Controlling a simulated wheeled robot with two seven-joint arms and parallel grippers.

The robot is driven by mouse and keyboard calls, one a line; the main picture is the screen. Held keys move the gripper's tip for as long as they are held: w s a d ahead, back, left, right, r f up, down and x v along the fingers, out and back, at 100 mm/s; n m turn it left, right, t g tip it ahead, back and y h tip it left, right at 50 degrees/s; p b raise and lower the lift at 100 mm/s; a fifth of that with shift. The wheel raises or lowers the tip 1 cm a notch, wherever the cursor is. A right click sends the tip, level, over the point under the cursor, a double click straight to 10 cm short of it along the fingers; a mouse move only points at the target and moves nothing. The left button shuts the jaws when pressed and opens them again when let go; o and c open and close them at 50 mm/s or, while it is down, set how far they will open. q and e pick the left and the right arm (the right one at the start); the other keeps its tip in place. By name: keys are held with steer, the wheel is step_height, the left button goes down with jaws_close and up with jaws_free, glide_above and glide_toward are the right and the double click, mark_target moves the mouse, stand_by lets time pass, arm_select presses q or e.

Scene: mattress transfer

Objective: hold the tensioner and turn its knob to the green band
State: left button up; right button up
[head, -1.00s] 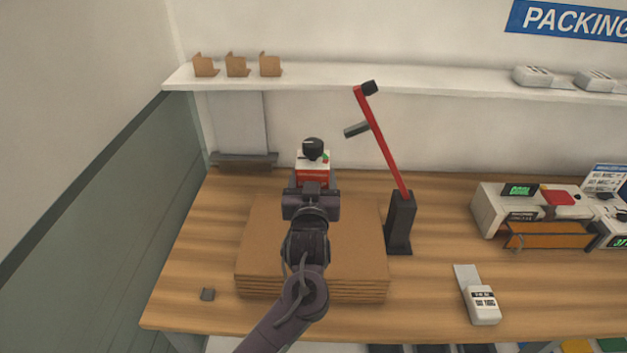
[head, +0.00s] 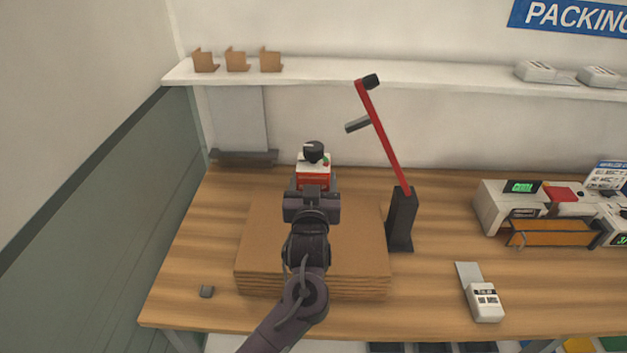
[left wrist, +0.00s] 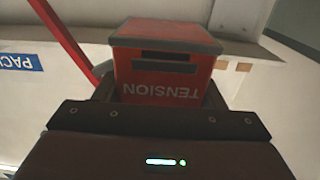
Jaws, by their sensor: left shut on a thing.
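The tensioner (head: 318,172) is a red and white box with a black knob (head: 313,150) on top, seen in the head view beyond the cardboard stack. A small green mark and a red mark show beside the knob; where the knob points is too small to tell. My left gripper (head: 312,187) is shut on the tensioner. In the left wrist view the tensioner's red face (left wrist: 165,85), lettered TENSION, appears upside down between the jaws; the knob is hidden there. My right gripper is in neither view.
A cardboard stack (head: 362,250) lies under my left arm. A black stand with a red lever (head: 385,140) rises to its right. A handheld device (head: 484,302) and a machine (head: 490,208) stand further right. A shelf (head: 400,80) runs along the wall. Bare wood is free at centre right.

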arm_select(q)
steer(key=shift+f+b, duration=0.6)
steer(key=shift+f, duration=0.2)
steer(key=shift+f, duration=0.35)
steer(key=shift+f+b, duration=4.6)
steer(key=shift+f, duration=1.85)
steer(key=shift+f, duration=0.35)
steer(key=shift+f+b, duration=0.65)
steer(key=shift+b, duration=0.05)
